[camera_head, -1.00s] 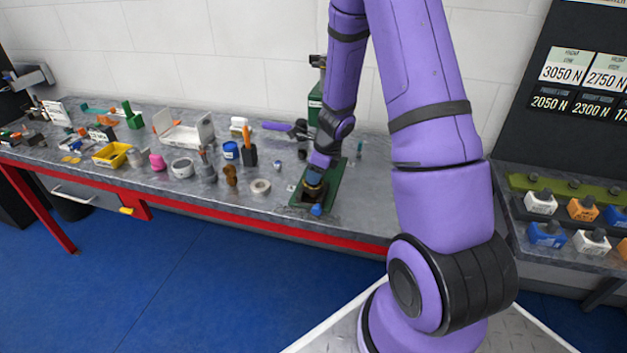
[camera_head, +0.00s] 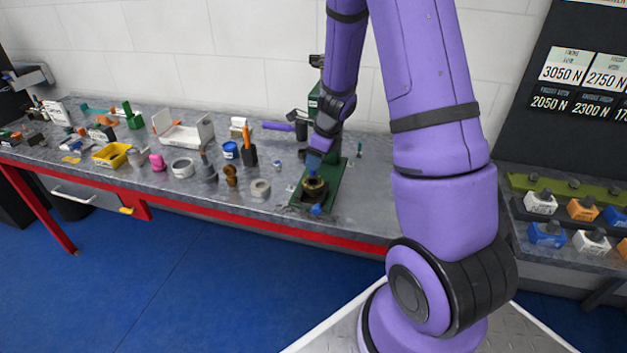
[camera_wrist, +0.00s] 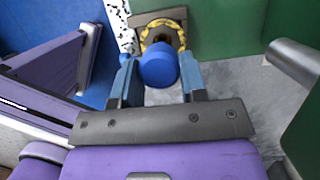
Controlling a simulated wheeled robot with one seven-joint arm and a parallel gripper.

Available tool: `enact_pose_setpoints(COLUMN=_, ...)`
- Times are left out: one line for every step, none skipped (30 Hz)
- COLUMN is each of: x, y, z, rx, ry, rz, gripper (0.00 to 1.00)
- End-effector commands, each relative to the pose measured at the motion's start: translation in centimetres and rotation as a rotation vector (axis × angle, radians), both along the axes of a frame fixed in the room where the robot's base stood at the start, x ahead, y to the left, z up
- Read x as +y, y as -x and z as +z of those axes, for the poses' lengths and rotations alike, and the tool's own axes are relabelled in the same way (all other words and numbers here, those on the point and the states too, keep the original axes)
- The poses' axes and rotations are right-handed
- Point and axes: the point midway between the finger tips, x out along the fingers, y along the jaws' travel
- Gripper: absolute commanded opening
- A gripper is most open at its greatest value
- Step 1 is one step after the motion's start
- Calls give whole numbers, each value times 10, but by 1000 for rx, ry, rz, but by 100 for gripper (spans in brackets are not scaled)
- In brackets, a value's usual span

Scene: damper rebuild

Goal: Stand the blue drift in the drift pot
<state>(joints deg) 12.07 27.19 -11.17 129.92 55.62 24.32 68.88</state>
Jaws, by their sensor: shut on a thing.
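The blue drift (camera_wrist: 158,65) shows in the wrist view as a round blue end between the two light blue fingertips of my gripper (camera_wrist: 158,80). My gripper is shut on it. In the head view my gripper (camera_head: 314,164) is just above a dark, brass-coloured ring part (camera_head: 315,187) on the green press base (camera_head: 328,192). The drift's lower end cannot be made out there. A black holder with an orange stick (camera_head: 249,154), which looks like the drift pot, stands on the bench left of the press.
The green press column (camera_head: 313,104) rises behind my gripper.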

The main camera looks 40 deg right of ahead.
Motion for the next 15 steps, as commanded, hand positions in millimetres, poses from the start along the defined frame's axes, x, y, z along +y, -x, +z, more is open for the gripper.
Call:
enact_pose_setpoints(x=0, y=-1, z=3, rx=-2, ry=1, rz=2, gripper=9)
enact_pose_setpoints(x=0, y=-1, z=5, rx=-2, ry=1, rz=0, gripper=9)
enact_pose_setpoints(x=0, y=-1, z=7, rx=-3, ry=2, rz=0, gripper=9)
enact_pose_setpoints(x=0, y=-1, z=8, rx=-3, ry=2, rz=0, gripper=9)
enact_pose_setpoints(x=0, y=-1, z=10, rx=-2, ry=1, rz=0, gripper=9)
enact_pose_setpoints(x=0, y=-1, z=12, rx=-2, ry=1, rz=1, gripper=9)
enact_pose_setpoints(x=0, y=-1, z=13, rx=-3, ry=1, rz=1, gripper=9)
enact_pose_setpoints(x=0, y=-1, z=15, rx=-3, ry=0, rz=2, gripper=9)
enact_pose_setpoints(x=0, y=-1, z=17, rx=-2, ry=0, rz=1, gripper=9)
enact_pose_setpoints(x=0, y=-1, z=18, rx=-2, ry=0, rz=1, gripper=9)
enact_pose_setpoints(x=0, y=0, z=20, rx=-2, ry=1, rz=0, gripper=9)
enact_pose_setpoints(x=0, y=0, z=21, rx=-1, ry=2, rz=0, gripper=9)
enact_pose_setpoints(x=0, y=0, z=23, rx=-1, ry=2, rz=0, gripper=9)
enact_pose_setpoints(x=0, y=0, z=23, rx=-2, ry=1, rz=0, gripper=9)
enact_pose_setpoints(x=0, y=0, z=24, rx=-2, ry=1, rz=-1, gripper=9)
